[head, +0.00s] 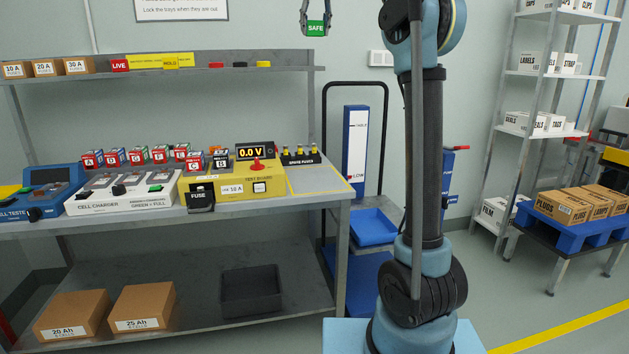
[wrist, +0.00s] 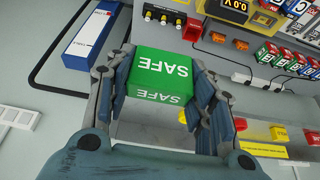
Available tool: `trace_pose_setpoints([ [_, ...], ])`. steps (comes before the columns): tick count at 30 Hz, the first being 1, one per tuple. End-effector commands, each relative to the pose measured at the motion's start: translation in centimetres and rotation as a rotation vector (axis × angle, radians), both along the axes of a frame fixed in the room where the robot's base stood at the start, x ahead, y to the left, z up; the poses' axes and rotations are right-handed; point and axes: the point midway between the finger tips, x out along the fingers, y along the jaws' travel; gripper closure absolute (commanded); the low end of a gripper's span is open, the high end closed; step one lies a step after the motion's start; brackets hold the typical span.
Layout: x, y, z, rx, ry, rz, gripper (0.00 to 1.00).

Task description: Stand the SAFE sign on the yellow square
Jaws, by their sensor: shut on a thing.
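The SAFE sign (head: 316,28) is a green block with white lettering. My gripper (head: 316,18) is shut on it and holds it in the air, above the right end of the upper shelf in the head view. In the wrist view the sign (wrist: 160,75) sits between the two fingers of my gripper (wrist: 163,88), with SAFE showing on two faces. A grey patch with a yellow outline (head: 318,180) lies at the bench's right end. It looks empty.
The upper shelf (head: 230,69) carries cartons, a red LIVE sign (head: 120,65), a yellow HOLD sign (head: 170,62) and small coloured blocks. Beside the outlined patch are the yellow test board (head: 228,187) and a black fuse rack (head: 300,160).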

Motion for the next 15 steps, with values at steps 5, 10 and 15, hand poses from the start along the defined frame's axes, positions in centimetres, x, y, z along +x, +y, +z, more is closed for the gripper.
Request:
trace_pose_setpoints([
  [5, 1.5, 0.4, -2.5, 0.0, 0.0, -0.003, 0.74],
  [10, 3.8, 1.2, -7.7, 0.0, 0.0, -0.003, 0.74],
  [15, 5.4, 1.8, -13.6, 0.0, 0.0, -0.003, 0.74],
])
